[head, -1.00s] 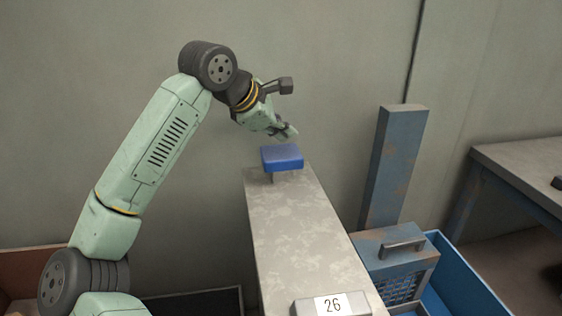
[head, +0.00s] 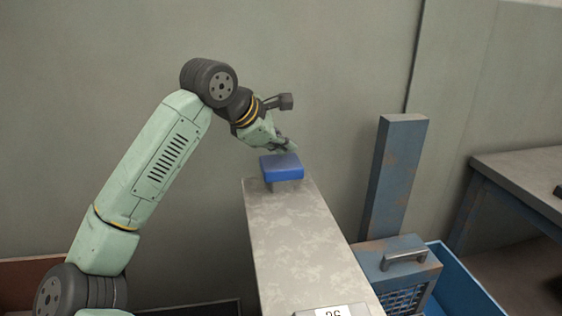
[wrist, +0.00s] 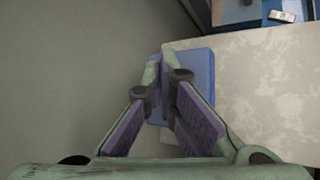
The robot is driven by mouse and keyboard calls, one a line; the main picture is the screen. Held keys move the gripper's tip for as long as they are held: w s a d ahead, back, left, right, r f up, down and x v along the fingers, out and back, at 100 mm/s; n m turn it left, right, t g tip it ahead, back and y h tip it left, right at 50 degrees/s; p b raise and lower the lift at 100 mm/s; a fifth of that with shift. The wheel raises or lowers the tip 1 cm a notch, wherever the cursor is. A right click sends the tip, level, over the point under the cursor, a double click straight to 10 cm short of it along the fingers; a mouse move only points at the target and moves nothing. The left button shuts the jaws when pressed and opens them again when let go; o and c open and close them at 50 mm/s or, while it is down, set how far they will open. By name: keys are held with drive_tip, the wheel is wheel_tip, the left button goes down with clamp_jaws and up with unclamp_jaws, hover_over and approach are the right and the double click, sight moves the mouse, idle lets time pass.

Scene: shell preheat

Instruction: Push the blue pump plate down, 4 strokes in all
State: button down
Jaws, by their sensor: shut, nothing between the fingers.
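The blue pump plate (head: 282,170) stands raised on a short stem at the far end of a long grey-topped block (head: 300,245). My gripper (head: 290,148) is shut and empty, its fingertips just above the plate's far edge in the head view. I cannot tell whether they touch it. In the wrist view my gripper's fingertips (wrist: 167,52) meet in front of the blue plate (wrist: 201,75) and cover part of it. The plate looks level in the head view.
A worn blue post (head: 397,170) and a caged unit with a handle (head: 405,256) stand right of the block, by a blue bin (head: 468,290). A table (head: 520,175) is at far right. The wall (head: 320,60) lies behind.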

sight(284, 163)
drive_tip(key=shift+f, duration=0.1)
idle(0.5)
drive_tip(key=shift+f+b, duration=0.35)
drive_tip(key=shift+b, duration=0.1)
drive_tip(key=shift+f+b, duration=1.5)
drive_tip(key=shift+f, duration=0.25)
idle(1.2)
idle(0.3)
drive_tip(key=shift+r+p, duration=1.35)
drive_tip(key=shift+r, duration=0.8)
drive_tip(key=shift+r+p, duration=1.7)
drive_tip(key=shift+r, duration=0.85)
